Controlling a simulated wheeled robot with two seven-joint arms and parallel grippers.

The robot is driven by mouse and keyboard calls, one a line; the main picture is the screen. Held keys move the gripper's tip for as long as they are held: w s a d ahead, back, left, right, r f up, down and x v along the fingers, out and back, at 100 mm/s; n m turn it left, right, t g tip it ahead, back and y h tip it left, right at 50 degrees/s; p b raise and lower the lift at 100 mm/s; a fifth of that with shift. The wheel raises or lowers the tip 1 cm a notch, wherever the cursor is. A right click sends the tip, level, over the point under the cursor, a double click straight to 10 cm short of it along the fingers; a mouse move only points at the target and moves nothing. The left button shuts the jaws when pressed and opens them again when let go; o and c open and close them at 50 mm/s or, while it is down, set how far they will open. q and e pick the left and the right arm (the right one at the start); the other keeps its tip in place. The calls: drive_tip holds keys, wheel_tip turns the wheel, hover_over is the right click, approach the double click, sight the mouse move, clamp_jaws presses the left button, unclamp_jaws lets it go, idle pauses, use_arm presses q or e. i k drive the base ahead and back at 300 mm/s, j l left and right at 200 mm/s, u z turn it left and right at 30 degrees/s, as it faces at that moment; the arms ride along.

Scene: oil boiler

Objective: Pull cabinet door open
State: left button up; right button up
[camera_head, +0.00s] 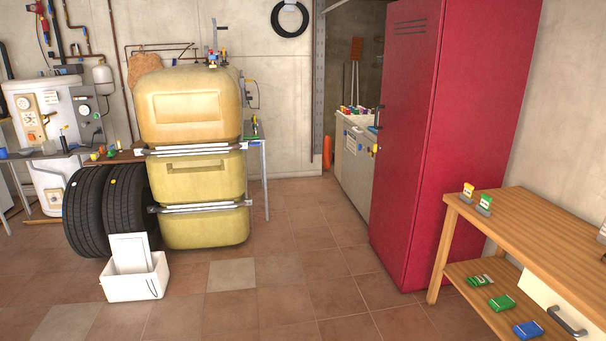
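A tall red cabinet (468,120) stands right of the middle in the head view. Its narrow door face (405,170) is turned toward the left and has slots near the top. The door looks closed against the cabinet body. Neither of my grippers is in view.
A wooden bench (545,222) with a lower shelf and small coloured items stands right of the cabinet. A large yellow tank (190,110), black tires (85,210) and a white box (135,287) are at left. The middle floor (300,270) is clear.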

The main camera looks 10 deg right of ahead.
sight(414, 32)
drive_tip(key=i+j+z, duration=0.1)
drive_tip(key=i+z, duration=0.2)
drive_tip(key=i, duration=1.6)
drive_tip(key=i+z, duration=0.15)
drive_tip(key=i, duration=0.85)
drive_tip(key=i+j+z, duration=0.15)
drive_tip(key=i, duration=0.85)
